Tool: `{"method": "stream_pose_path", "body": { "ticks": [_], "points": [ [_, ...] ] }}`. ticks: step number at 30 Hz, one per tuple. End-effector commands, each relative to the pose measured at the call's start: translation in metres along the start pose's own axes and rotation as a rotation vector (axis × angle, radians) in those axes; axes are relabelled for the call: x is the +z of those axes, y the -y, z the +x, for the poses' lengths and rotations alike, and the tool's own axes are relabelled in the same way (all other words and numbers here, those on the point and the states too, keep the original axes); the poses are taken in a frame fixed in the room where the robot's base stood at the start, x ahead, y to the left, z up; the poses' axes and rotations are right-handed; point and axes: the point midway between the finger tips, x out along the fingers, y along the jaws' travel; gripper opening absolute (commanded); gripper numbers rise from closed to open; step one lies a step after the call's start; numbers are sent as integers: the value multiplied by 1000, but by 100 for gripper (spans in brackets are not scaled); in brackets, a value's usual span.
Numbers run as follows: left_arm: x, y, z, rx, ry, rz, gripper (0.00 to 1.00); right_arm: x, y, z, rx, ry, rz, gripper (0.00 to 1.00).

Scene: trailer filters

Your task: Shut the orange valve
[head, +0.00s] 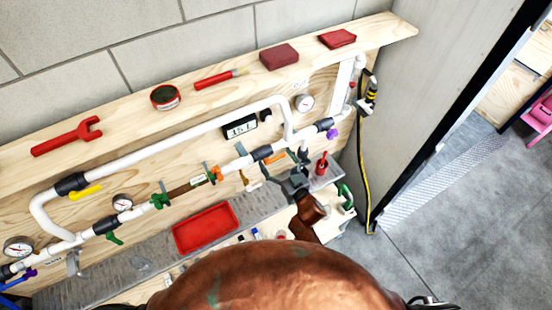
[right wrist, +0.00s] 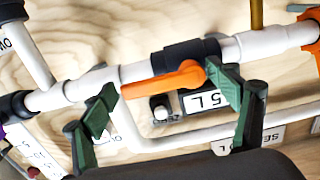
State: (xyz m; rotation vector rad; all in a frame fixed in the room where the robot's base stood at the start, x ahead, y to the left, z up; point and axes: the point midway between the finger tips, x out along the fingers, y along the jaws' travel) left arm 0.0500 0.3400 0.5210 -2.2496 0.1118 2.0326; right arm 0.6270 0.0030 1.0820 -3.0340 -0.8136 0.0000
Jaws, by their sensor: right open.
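The orange valve (head: 262,153) sits on the white pipe right of centre in the head view. In the right wrist view its orange handle (right wrist: 160,82) lies roughly along the pipe, beside a black valve body (right wrist: 196,54). My right gripper (head: 287,171) is just in front of this valve. In the right wrist view the dark green fingers of the gripper (right wrist: 164,98) are spread wide, one toward each end of the handle. They hold nothing, and I cannot tell whether either touches the handle. My left gripper is not in view.
A red tray (head: 206,229) lies on the grey ledge below the pipes. Other valves have yellow (head: 86,192), green (head: 114,238) and purple (head: 333,133) handles. A red wrench (head: 67,136) and red brush (head: 220,79) lie on the shelf. A yellow-black hose (head: 365,190) hangs at right.

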Motion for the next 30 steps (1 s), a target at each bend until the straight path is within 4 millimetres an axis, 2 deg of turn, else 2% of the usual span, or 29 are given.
{"method": "stream_pose_path", "body": {
  "ticks": [3, 5, 30],
  "points": [
    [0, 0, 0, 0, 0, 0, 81, 0, 0, 0, 0, 0, 0, 80],
    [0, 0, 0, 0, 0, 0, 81, 0, 0, 0, 0, 0, 0, 76],
    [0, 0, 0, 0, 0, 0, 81, 0, 0, -1, 1, 1, -1, 19]
  ]
}}
